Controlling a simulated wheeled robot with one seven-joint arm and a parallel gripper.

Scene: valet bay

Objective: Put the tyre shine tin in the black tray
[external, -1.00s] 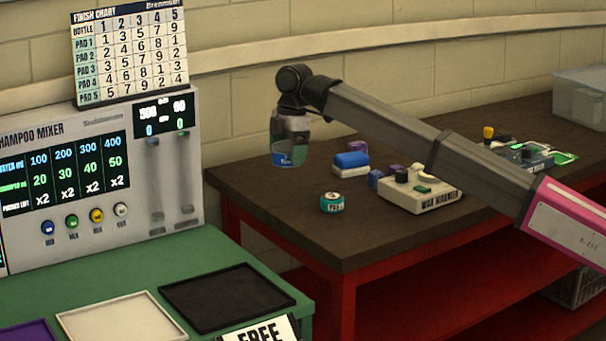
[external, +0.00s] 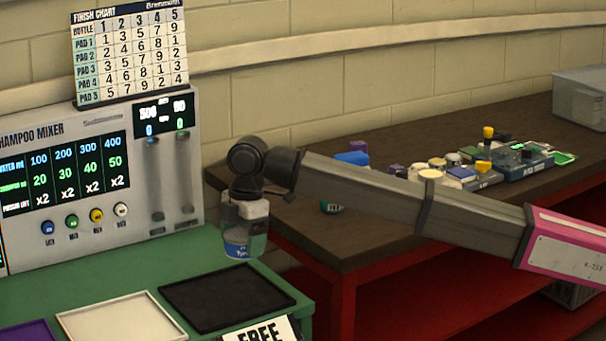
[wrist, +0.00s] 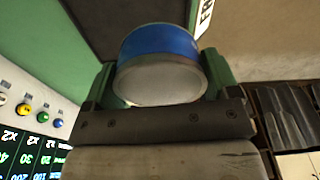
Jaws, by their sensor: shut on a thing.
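The tyre shine tin, a blue-sided round tin with a pale grey face, is held in my gripper; the tin (wrist: 160,48) fills the middle of the wrist view between the two fingers. In the external view the tin (external: 238,246) hangs below my gripper (external: 243,232), in the air. The black tray (external: 228,298) lies flat on the green bench, below and in front of the tin in the picture. The tray looks empty. A dark patch behind the tin in the wrist view appears to be this tray (wrist: 100,22).
A white tray (external: 122,318) and a purple tray (external: 28,332) lie left of the black one. A "FREE" sign (external: 262,331) stands at the front. The shampoo mixer (external: 95,180) stands behind the trays. The brown table (external: 300,240) holds a teal tin (external: 331,208) and other items.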

